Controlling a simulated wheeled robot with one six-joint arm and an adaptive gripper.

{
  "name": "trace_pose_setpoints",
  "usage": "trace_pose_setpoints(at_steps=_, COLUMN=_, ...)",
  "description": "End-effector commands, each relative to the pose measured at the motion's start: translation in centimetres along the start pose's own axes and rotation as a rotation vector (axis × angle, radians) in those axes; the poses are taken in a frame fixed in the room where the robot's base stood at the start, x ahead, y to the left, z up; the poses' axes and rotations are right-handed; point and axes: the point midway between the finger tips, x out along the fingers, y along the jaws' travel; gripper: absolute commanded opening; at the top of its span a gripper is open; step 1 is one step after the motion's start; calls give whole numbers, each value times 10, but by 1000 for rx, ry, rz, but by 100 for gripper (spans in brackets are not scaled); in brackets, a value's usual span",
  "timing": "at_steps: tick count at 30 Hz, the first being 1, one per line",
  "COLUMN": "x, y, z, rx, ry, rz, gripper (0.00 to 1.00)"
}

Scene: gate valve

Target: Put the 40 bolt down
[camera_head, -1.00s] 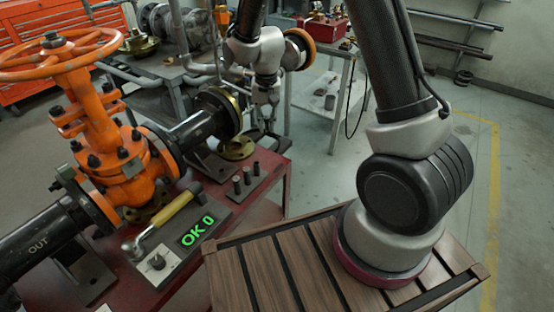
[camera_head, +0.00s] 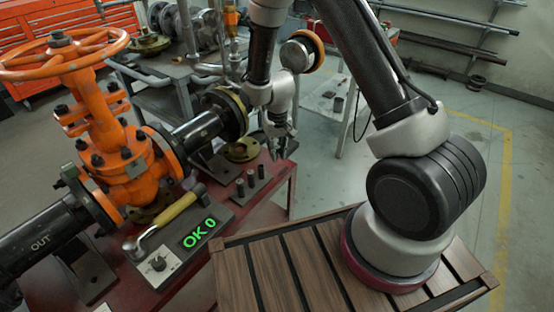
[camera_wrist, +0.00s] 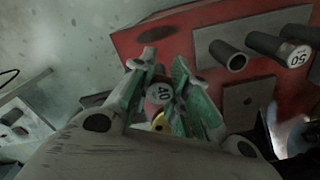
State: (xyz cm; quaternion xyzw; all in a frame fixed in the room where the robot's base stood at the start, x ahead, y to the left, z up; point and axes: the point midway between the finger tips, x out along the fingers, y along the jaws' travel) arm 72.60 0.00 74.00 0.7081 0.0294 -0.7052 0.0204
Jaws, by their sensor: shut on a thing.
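The 40 bolt (camera_wrist: 160,93) is between the green-padded fingers of my gripper (camera_wrist: 165,78) in the wrist view, its head marked "40" facing the camera. The rest of the bolt is hidden by the fingers. In the head view my gripper (camera_head: 281,152) points down over the far right corner of the red bench (camera_head: 281,180). The bolt is too small to make out there, and I cannot tell its height above the bench.
Several dark bolts stand on a plate (camera_head: 251,183) on the bench; one marked "50" (camera_wrist: 297,56) shows in the wrist view.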

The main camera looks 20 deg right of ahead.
Motion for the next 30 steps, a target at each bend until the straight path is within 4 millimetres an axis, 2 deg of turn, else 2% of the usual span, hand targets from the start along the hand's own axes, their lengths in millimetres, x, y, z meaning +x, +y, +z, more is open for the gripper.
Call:
trace_pose_setpoints(at_steps=9, x=39, y=1, z=1, rx=1, ry=-2, rz=1, gripper=0)
trace_pose_setpoints(at_steps=20, x=44, y=1, z=1, rx=0, ry=-1, rz=1, gripper=0)
trace_pose_setpoints(at_steps=21, x=43, y=1, z=0, rx=0, ry=0, rz=1, gripper=25)
trace_pose_setpoints(at_steps=23, x=43, y=1, z=0, rx=0, ry=0, rz=1, gripper=36)
trace_pose_setpoints(at_steps=24, x=43, y=1, z=0, rx=0, ry=0, rz=1, gripper=39)
trace_pose_setpoints(at_steps=30, x=43, y=1, z=0, rx=0, ry=0, rz=1, gripper=39)
